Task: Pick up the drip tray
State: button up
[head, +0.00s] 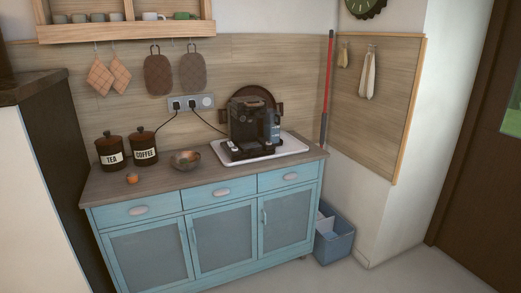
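A black coffee machine (247,122) stands on the counter at its right end, against the wood-panelled wall. Under it lies a white tray (291,144) with a raised rim. A dark, low part (240,151) juts out at the machine's front; I cannot tell from here whether this part or the white tray is the drip tray. Small light items sit near the machine's front left, too small to make out. My gripper is not in view.
The wooden counter (160,190) tops a light blue cabinet (222,236). A bowl (186,160), an orange fruit (132,179) and tea (110,152) and coffee canisters (143,147) stand left of the machine. A blue bin (333,247) stands on the floor at right.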

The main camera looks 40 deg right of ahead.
aim_at(252, 148)
jog(key=u, duration=0.1)
jog(key=i, duration=0.95)
jog(key=z, duration=0.05)
